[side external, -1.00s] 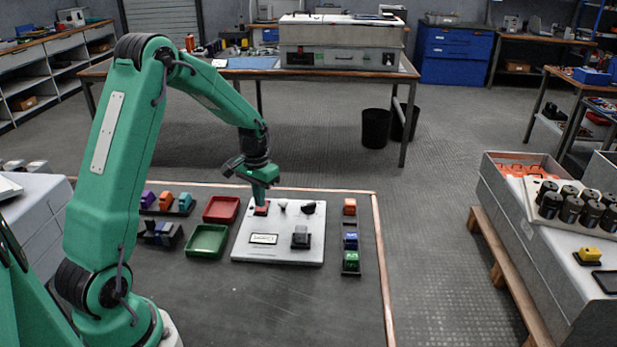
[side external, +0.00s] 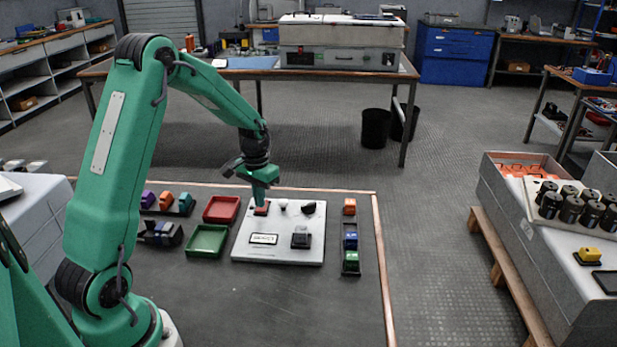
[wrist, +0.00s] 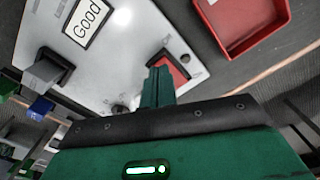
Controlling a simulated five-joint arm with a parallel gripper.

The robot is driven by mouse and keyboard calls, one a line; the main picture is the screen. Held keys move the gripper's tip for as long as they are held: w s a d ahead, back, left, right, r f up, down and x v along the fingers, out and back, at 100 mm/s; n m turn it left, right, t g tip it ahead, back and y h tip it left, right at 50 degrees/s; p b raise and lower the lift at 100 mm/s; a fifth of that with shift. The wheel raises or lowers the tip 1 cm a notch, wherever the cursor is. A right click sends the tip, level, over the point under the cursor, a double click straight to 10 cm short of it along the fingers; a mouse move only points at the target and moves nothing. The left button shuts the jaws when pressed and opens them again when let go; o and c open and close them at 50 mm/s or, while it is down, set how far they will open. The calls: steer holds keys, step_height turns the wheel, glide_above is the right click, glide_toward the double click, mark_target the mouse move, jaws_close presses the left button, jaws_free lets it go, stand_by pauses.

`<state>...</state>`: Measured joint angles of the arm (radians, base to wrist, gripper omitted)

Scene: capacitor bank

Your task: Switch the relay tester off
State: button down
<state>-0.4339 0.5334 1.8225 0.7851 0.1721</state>
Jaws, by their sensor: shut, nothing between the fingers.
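The relay tester is a light grey panel (side external: 278,250) on the dark bench mat. It carries a display (side external: 263,239) that reads "Good" in the wrist view (wrist: 86,22). A red rocker switch (side external: 261,209) sits at its far left corner and also shows in the wrist view (wrist: 173,70). A black knob (side external: 308,208), a small light knob and a dark socket block (side external: 301,238) share the panel. My gripper (side external: 260,200) is shut and empty, pointing down with its fingertips at the red switch; they partly hide it, and contact cannot be told.
A red tray (side external: 222,209) and a green tray (side external: 208,241) lie left of the panel. Orange, blue (side external: 350,241) and green blocks line the panel's right side. The front of the mat is clear.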

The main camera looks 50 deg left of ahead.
mark_target(261, 211)
steer(key=shift+f, duration=0.8)
stand_by(0.7)
steer(key=shift+r, duration=3.55)
steer(key=s+d+r+m+t, duration=0.1)
steer(key=s+d+r, duration=0.3)
steer(key=d+r, duration=0.2)
steer(key=s+d+r+t, duration=0.2)
steer(key=s+d+r, duration=0.1)
steer(key=d+r, duration=0.25)
steer(key=s+d+r+m+t, duration=0.2)
steer(key=s+d, duration=0.5)
steer(key=s, duration=0.5)
steer(key=shift+s+d+r+t, duration=0.15)
steer(key=shift+d+r+t, duration=0.2)
steer(key=shift+r, duration=0.25)
